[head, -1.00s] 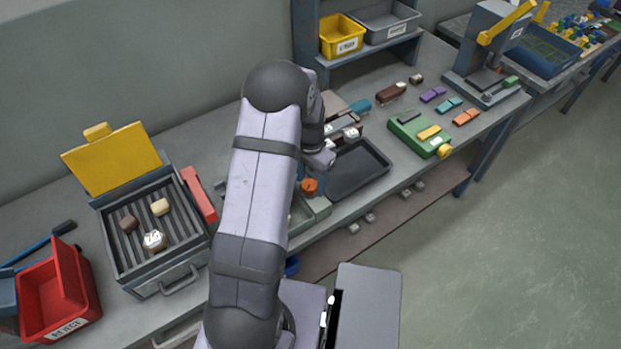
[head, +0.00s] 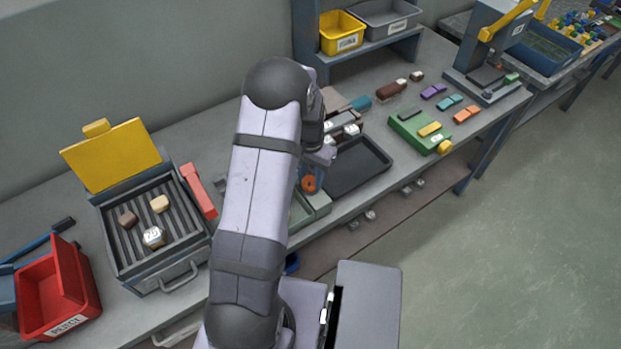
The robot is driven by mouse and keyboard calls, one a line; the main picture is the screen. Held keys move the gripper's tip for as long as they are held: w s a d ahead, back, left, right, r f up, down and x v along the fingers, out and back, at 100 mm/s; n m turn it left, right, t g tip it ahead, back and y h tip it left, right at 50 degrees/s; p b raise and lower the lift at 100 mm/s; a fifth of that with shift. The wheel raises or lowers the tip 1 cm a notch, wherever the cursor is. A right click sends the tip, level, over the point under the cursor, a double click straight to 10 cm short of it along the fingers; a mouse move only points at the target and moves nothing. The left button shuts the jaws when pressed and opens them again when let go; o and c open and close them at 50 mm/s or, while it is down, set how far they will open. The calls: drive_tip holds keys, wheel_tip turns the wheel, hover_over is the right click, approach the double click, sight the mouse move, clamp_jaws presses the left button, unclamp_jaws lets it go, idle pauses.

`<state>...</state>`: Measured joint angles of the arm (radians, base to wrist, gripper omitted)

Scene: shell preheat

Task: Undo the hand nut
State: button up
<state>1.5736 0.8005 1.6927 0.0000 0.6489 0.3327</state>
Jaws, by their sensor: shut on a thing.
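An orange round piece (head: 308,184), which looks like the hand nut, shows just right of my arm, above a grey-green fixture (head: 317,204) at the bench's front edge. My gripper (head: 312,172) points down at it and is mostly hidden by my own arm and wrist. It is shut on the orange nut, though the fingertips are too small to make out. The left part of the fixture is hidden behind my arm. I cannot tell whether the nut is still on its thread.
A dark empty tray (head: 357,168) lies close to the right of my gripper. A green fixture (head: 410,131) with a yellow knob stands farther right. At left are an open grill box (head: 120,262) with several pieces, a red handle (head: 199,190) and a red bin (head: 88,285).

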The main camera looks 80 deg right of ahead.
sight(310, 180)
drive_tip(key=shift+n, duration=0.5)
drive_tip(key=o, duration=1.1)
drive_tip(key=shift+c, duration=0.2)
drive_tip(key=shift+r, duration=0.1)
drive_tip(key=shift+r+b, duration=1.3)
drive_tip(key=shift+r, duration=2.3)
